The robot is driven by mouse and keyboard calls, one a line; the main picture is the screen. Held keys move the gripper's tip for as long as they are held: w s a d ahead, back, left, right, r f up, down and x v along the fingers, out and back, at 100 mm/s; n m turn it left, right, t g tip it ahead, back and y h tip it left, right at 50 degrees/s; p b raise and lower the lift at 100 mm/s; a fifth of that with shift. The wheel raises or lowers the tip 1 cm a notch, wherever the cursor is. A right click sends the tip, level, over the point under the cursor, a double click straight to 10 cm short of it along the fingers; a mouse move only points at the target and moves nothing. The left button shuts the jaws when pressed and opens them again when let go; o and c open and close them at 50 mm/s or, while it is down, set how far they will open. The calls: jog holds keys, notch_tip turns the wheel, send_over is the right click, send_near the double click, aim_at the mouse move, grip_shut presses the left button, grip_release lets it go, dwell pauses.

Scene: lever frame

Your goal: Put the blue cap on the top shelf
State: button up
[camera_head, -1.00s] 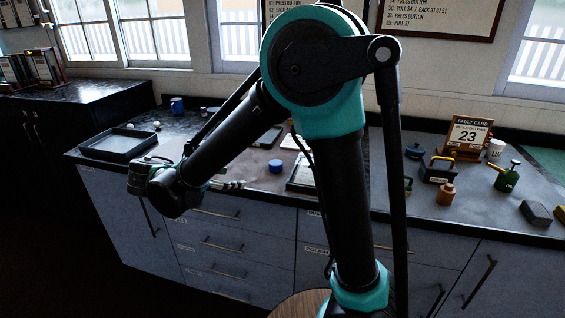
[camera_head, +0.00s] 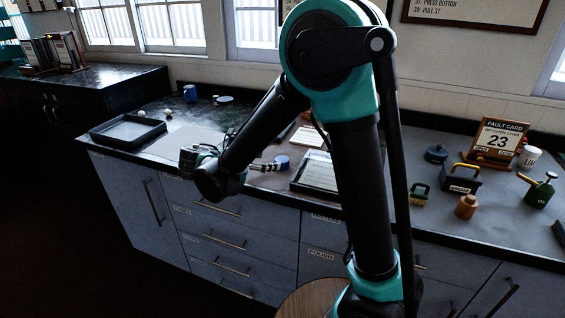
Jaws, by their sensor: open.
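A small round blue thing, which looks like the blue cap (camera_head: 283,160), sits on the counter near its front edge, left of my upright arm link. My gripper (camera_head: 274,167) reaches in from the left, low over the counter's front part, with its fingertips right beside the cap in the picture. The fingers are open but small and dark. Whether they touch or surround the cap cannot be told. No top shelf can be made out for certain.
A black-rimmed tray (camera_head: 128,131) lies left on the counter, a blue mug (camera_head: 190,93) behind it. A dark tray with a white sheet (camera_head: 316,172) is just right of the cap.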

aim_at(279, 160)
jog(key=x, duration=0.3)
jog(key=shift+w+f, duration=0.1)
jog(key=x, duration=0.5)
jog(key=shift+w+a+f, duration=0.1)
jog(key=shift+f, duration=0.25)
jog(key=c, duration=1)
jog(key=shift+r, duration=0.1)
